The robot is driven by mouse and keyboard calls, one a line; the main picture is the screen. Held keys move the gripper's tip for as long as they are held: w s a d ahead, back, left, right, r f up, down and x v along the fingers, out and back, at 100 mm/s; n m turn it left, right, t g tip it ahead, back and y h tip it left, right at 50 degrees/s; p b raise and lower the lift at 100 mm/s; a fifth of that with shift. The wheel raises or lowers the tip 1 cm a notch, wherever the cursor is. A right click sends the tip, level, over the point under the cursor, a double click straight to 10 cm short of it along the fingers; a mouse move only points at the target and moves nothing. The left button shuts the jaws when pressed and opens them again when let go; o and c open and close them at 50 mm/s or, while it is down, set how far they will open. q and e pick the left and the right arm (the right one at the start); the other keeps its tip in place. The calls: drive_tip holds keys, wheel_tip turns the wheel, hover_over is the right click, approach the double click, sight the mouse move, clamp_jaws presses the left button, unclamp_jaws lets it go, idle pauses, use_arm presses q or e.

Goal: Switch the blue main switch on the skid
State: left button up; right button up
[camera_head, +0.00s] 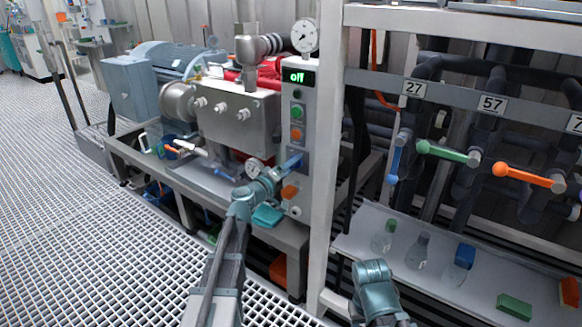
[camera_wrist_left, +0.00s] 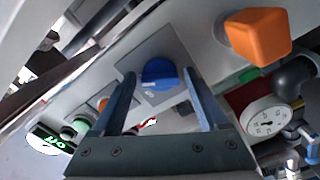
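The blue main switch (camera_wrist_left: 158,74) is a round knob on a grey plate on the skid's light control panel (camera_head: 297,110). In the left wrist view it lies between my left gripper's (camera_wrist_left: 160,88) two fingers, with gaps visible on both sides. In the head view my left gripper (camera_head: 279,177) is right in front of the panel and partly covers the switch area. It is open and holds nothing. The green-lit display (camera_head: 293,77) at the panel's top reads "off". My right gripper (camera_head: 372,285) is low, in front of the glassware shelf; its fingers cannot be made out.
An orange knob (camera_wrist_left: 258,36) sits beside the switch; green (camera_head: 297,111) and orange (camera_head: 296,133) buttons are above it. A pressure gauge (camera_wrist_left: 266,121) and pipework stand close by. A white frame post (camera_head: 325,150) stands right of the panel. The grated floor (camera_head: 80,220) is open at left.

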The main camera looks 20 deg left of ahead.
use_arm(q)
drive_tip(key=c, duration=1.1)
drive_tip(key=n, duration=0.5)
drive_tip(key=shift+n, duration=0.4)
drive_tip(key=n, duration=0.5)
drive_tip(key=shift+n, duration=0.7)
drive_tip(key=o, duration=1.4)
drive_tip(key=shift+c, duration=0.2)
